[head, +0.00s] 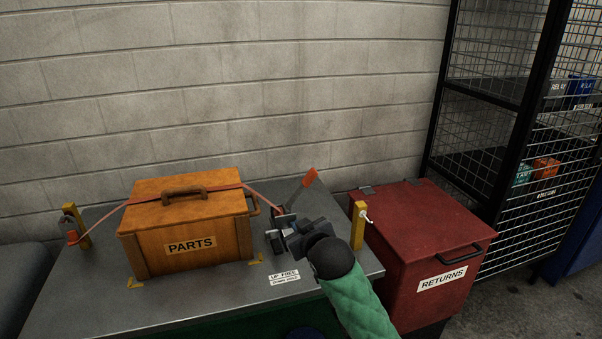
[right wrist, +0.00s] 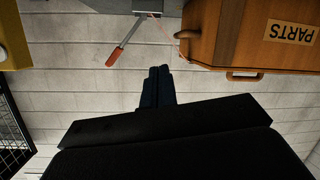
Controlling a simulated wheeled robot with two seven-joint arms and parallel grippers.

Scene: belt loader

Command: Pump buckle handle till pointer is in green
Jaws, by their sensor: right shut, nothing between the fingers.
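The wooden PARTS box (head: 186,225) stands on the grey table with a red strap (head: 104,222) over it. The buckle handle has an orange grip (head: 309,178) and points up and to the right, behind my right gripper. In the right wrist view the picture is upside down; the grey handle and its orange grip (right wrist: 86,60) run out from the buckle (right wrist: 158,8). My right gripper (head: 279,229) is shut and empty, in front of the buckle; its fingers (right wrist: 158,70) appear apart from the handle. The buckle is mostly hidden in the head view. I cannot make out a pointer or green zone. My left gripper is out of view.
A red RETURNS bin (head: 428,235) stands right of the table. A yellow post (head: 357,225) with a hook is at the table's right edge, another (head: 78,226) at the left. A label (head: 284,277) lies at the front. A block wall is behind.

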